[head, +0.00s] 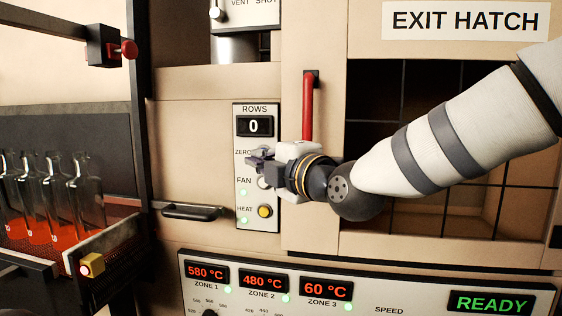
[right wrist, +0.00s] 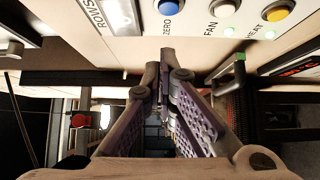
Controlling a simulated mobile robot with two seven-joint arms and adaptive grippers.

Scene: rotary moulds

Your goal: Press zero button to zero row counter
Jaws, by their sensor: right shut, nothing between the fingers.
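The row counter (head: 254,126) on the narrow control panel (head: 242,205) reads 0 under the label ROWS. My right gripper (head: 256,161) is in front of the panel at the height of the ZERO label, fingers towards the left, shut and empty. It hides the zero button in the head view. In the right wrist view the blue zero button (right wrist: 170,7) shows at the top edge, beyond the closed fingertips (right wrist: 160,56). The fingertips do not cover the button there. I cannot tell whether they touch the panel. My left gripper is not in view.
Below ZERO are the FAN button (right wrist: 223,8) and the yellow HEAT button (head: 265,211), with green lamps. A red handle (head: 309,105) stands right of the panel. A black drawer handle (head: 192,212) is at lower left. Glass bottles (head: 88,190) with orange contents stand at far left.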

